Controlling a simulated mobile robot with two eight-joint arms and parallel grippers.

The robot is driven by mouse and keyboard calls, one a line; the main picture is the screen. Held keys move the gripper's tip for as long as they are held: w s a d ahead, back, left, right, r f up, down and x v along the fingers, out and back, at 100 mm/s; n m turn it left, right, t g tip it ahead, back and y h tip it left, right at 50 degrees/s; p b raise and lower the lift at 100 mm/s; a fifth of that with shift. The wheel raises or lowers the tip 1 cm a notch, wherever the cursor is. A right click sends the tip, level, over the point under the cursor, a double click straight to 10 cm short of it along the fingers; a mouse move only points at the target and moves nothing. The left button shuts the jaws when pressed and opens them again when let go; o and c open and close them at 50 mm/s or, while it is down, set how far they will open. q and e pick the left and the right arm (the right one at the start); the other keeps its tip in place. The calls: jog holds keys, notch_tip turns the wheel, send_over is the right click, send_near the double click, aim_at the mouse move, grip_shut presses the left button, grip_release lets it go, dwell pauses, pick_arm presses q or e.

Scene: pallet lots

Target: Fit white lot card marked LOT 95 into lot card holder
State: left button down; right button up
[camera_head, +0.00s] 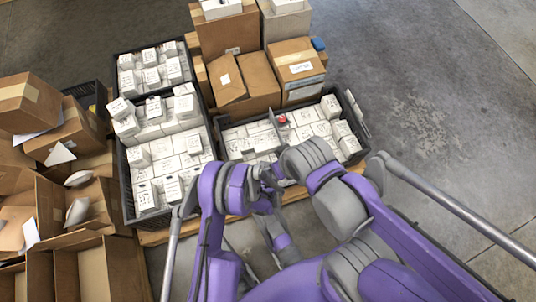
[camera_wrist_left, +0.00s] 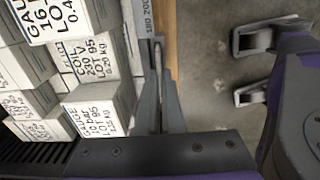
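In the left wrist view the fingers of my left gripper (camera_wrist_left: 159,75) point up the picture, beside a grey upright edge of a crate. Their tips look close together. I cannot tell whether a thin card is between them. A light grey strip (camera_wrist_left: 148,18) printed with "180 200" stands just left of the fingertips; I cannot tell whether it belongs to the crate or a holder. I make out no card marked LOT 95. In the head view a thin grey plate (camera_head: 356,112) stands at the right crate's outer edge; it may be a holder. My arms hide the front centre, and my right gripper is not distinguishable.
White boxes (camera_wrist_left: 88,55), some marked LOT 95, fill the right crate (camera_head: 232,124) and the left crates (camera_head: 128,190). A small red thing (camera_head: 282,119) lies among them. Cardboard boxes (camera_head: 225,35) stand behind; open cartons (camera_head: 78,215) crowd the left. The floor (camera_head: 430,100) at right is clear.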

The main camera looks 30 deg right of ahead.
pick_arm(q)
jog(key=shift+f, duration=0.1)
jog(key=c, duration=1.5)
grip_release()
jog(key=shift+f, duration=0.1)
jog(key=o, duration=0.5)
jog(key=shift+c, duration=0.2)
notch_tip(320, 180, up, 12)
jog(key=p, duration=0.6)
jog(key=shift+r, duration=0.25)
